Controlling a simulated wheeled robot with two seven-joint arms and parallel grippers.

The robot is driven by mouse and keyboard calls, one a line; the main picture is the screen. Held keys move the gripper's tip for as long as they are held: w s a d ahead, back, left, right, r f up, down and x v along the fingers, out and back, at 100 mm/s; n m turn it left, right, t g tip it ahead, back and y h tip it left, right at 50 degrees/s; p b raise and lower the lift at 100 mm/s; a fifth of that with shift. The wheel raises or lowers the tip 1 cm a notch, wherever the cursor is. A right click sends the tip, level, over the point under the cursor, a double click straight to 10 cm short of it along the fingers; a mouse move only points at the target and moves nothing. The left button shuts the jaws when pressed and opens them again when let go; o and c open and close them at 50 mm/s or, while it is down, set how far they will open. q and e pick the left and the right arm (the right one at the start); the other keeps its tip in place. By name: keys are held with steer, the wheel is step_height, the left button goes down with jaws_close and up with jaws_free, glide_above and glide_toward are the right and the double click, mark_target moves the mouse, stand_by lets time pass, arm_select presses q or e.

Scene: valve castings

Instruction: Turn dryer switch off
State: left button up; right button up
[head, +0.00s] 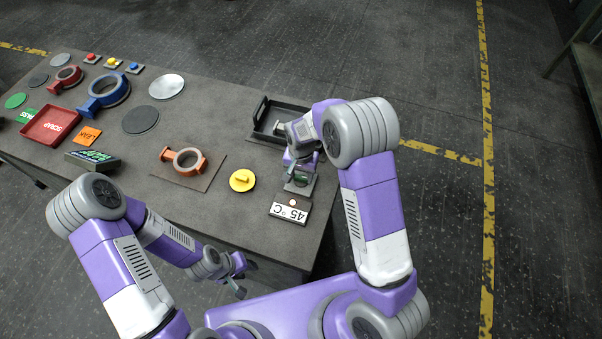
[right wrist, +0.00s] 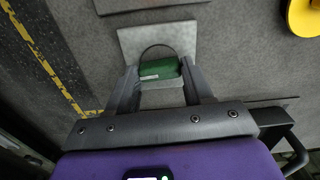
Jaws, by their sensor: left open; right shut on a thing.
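The dryer switch shows as a green block (right wrist: 158,69) on a light grey plate (right wrist: 185,35) in the right wrist view. In the head view its plate (head: 298,187) is partly hidden under my right gripper (head: 301,175). My right gripper (right wrist: 158,76) has its fingers on both sides of the green block and is shut on it. My left gripper (head: 238,276) is open and empty, low by the bench's front edge.
A black tray with handles (head: 262,121) stands behind my right gripper. A yellow round knob (head: 242,181) and an orange ring casting (head: 184,162) lie to the left. A red scrap tray (head: 50,139), blue casting (head: 106,92) and coloured buttons are farther left.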

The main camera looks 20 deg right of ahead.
steer(key=n, duration=0.8)
steer(key=shift+n+b, duration=0.3)
steer(key=shift+b, duration=0.05)
steer(key=n, duration=0.4)
steer(key=shift+n, duration=2.3)
steer(key=o, duration=1)
steer(key=shift+o, duration=0.2)
steer(key=shift+r, duration=0.15)
